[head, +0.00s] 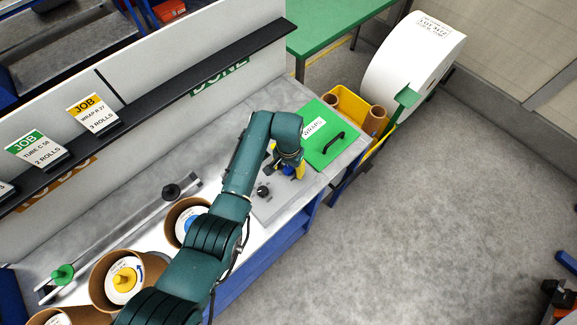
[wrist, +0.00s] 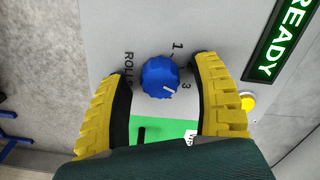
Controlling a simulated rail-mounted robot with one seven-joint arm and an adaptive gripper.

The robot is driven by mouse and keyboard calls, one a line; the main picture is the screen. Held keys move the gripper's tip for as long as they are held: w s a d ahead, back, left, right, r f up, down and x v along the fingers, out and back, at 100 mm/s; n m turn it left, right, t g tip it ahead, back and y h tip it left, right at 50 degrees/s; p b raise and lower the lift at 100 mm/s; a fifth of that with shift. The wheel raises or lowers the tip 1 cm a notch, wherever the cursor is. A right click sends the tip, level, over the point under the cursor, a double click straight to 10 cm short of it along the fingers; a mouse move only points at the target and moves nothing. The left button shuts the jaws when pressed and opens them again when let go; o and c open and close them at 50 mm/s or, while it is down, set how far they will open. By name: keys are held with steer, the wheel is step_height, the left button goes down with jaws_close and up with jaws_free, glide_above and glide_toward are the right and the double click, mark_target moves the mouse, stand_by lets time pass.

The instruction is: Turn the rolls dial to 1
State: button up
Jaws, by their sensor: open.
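The rolls dial (wrist: 160,77) is a round blue knob on a grey panel, in the middle of the wrist view. The numbers 1 and 3 are printed to its right, with ROLLS to its left. Its white pointer mark points to the lower right, toward the 3. My gripper (wrist: 161,82) is open, with one yellow finger on each side of the dial and gaps to both. In the head view my gripper (head: 286,170) is over the panel at the bench's right end and hides most of the dial.
A lit green READY sign (wrist: 284,40) and a yellow button (wrist: 247,103) are right of the dial. A green WRAPS lid (head: 325,135) with a black handle lies beside my gripper. Cardboard rolls (head: 123,279) stand on the bench.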

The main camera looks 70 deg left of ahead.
jaws_close()
stand_by(0.3)
steer(key=shift+n, duration=0.4)
steer(key=n+p, duration=0.1)
steer(key=n, duration=0.2)
steer(key=shift+n+p, duration=0.35)
steer(key=shift+n, duration=0.05)
steer(key=n+p, duration=0.1)
steer(key=n, duration=0.3)
steer(key=shift+n, duration=0.3)
steer(key=n, duration=0.4)
steer(key=shift+f+p, duration=0.1)
steer(key=shift+p, duration=0.2)
steer(key=n, duration=0.4)
steer(key=shift+n, duration=0.3)
